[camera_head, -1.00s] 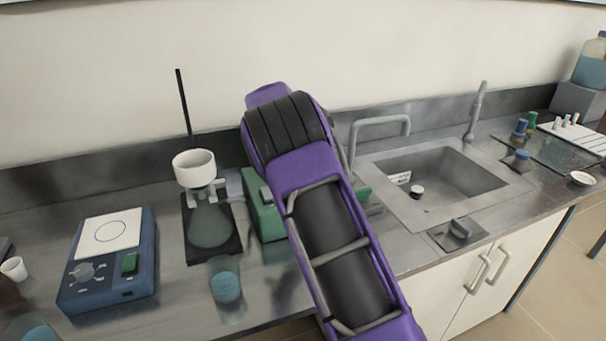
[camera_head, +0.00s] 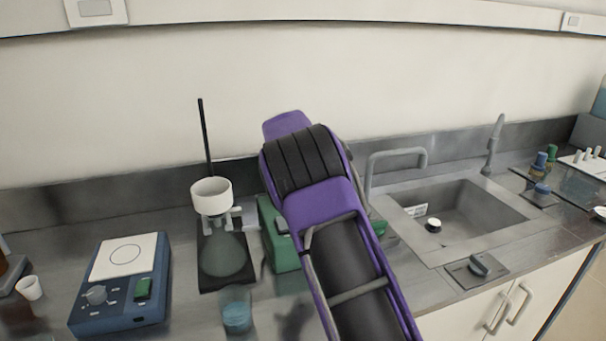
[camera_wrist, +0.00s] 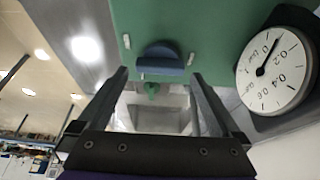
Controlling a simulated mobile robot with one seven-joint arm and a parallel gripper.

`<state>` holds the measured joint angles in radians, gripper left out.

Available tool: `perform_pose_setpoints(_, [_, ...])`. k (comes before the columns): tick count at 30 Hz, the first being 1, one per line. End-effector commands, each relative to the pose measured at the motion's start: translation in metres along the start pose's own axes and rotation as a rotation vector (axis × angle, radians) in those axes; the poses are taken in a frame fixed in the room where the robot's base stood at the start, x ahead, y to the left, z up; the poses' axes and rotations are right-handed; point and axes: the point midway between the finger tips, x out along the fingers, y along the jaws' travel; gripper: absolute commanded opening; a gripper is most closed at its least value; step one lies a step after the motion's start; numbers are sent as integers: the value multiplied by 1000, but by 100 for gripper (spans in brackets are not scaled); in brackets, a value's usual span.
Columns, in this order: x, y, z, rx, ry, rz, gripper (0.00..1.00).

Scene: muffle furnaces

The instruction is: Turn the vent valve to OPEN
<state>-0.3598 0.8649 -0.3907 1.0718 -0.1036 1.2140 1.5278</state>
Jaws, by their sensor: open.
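In the wrist view, a dark blue knob (camera_wrist: 160,62), which looks like the vent valve, sits on the face of a green box (camera_wrist: 215,25). Small pale marks stand around it, too small to read. A green stub (camera_wrist: 152,89) shows beside the knob. My gripper (camera_wrist: 158,76) is open and empty. Its two fingers reach toward the knob from either side, apparently short of it; contact cannot be told. In the head view the green box (camera_head: 272,228) is partly behind my arm, and the knob and my gripper are hidden there.
A round white gauge (camera_wrist: 272,70) is beside the knob. In the head view, a filter flask (camera_head: 222,252) and a beaker (camera_head: 236,312) stand left of my arm, with a blue hotplate (camera_head: 122,290) farther left. A sink (camera_head: 450,222) with a tap (camera_head: 398,155) is on the right.

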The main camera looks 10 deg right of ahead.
Motion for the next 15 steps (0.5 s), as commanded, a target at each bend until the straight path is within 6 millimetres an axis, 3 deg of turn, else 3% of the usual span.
perform_pose_setpoints(6, [-56,-1,0,0,0,-6,100])
perform_pose_setpoints(15, [-123,-1,0,1,0,-4,100])
